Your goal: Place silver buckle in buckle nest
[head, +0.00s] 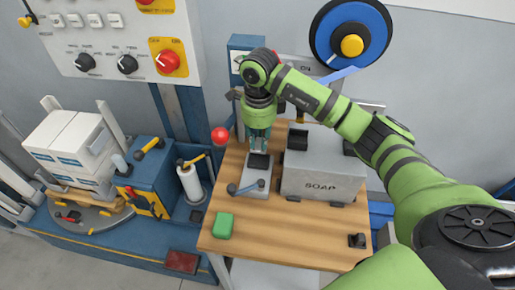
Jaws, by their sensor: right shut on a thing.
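My right gripper (260,148) points straight down over the wooden table, just above a small grey fixture (254,188). The fixture has a dark block at its top and a lever with a blue-grey knob at its front. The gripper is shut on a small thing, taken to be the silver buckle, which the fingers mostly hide. I cannot tell whether it touches the fixture. The buckle nest cannot be told apart clearly; it may be the dark block (259,161) right under the fingertips. My left gripper is not in view.
A grey SOAP box (322,182) stands close to the right of the fixture. A green block (223,225) and a small black part (357,240) lie near the wooden table's (290,242) front. The table's front middle is clear.

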